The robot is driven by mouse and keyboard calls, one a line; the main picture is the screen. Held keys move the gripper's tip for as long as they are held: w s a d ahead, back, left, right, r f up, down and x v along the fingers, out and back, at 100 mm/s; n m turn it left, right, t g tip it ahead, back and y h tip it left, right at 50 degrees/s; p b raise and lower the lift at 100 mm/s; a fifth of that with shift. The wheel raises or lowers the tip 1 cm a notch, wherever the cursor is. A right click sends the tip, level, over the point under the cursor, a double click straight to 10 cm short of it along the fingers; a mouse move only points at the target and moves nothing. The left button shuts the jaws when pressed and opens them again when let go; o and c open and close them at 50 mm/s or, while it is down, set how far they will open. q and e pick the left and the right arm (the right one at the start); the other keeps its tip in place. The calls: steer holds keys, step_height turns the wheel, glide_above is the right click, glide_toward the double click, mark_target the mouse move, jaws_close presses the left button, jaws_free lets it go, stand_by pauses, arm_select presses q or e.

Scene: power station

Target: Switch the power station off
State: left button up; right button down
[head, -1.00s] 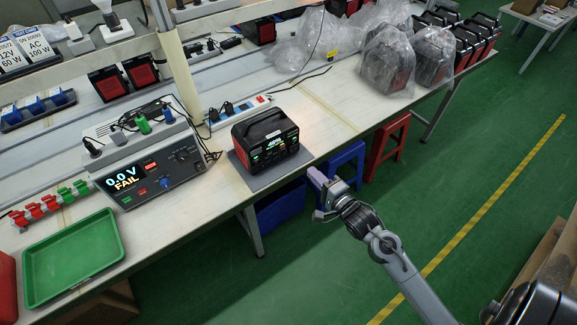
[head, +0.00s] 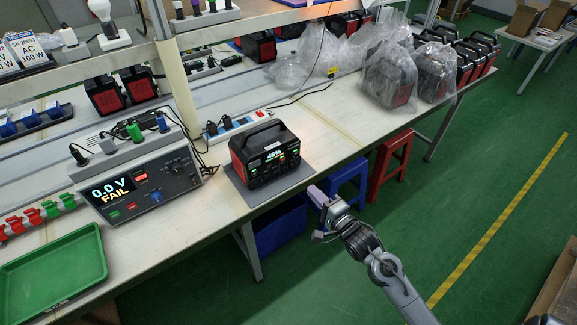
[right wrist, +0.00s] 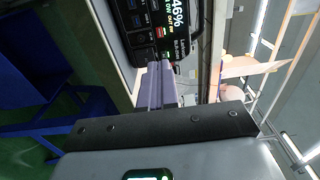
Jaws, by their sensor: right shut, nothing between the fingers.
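The power station (head: 266,155) is a black and red box with a top handle. It stands upright on a grey mat (head: 297,178) on the workbench, and its lit front display faces my right arm. In the right wrist view the power station (right wrist: 150,36) fills the upper middle, with "46%" on its display and ports and small lights on its front. My right gripper (head: 316,194) is shut and empty, in front of the bench edge, apart from the power station. In the right wrist view its fingers (right wrist: 159,75) point at the lower front panel. My left gripper is not in view.
A tester (head: 140,190) showing "0.0 V FAIL" stands left of the power station. A green tray (head: 52,275) lies at the bench's near left. Bagged units (head: 390,75) stand farther right. A blue stool (head: 347,180) and a red stool (head: 392,160) stand under the bench edge.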

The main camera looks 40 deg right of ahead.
steer(key=b, duration=0.4)
glide_toward(283, 159)
steer(key=w, duration=0.5)
steer(key=shift+w+d+f, duration=0.1)
steer(key=shift+d, duration=0.15)
steer(key=shift+w, duration=0.75)
steer(key=shift+w, duration=0.1)
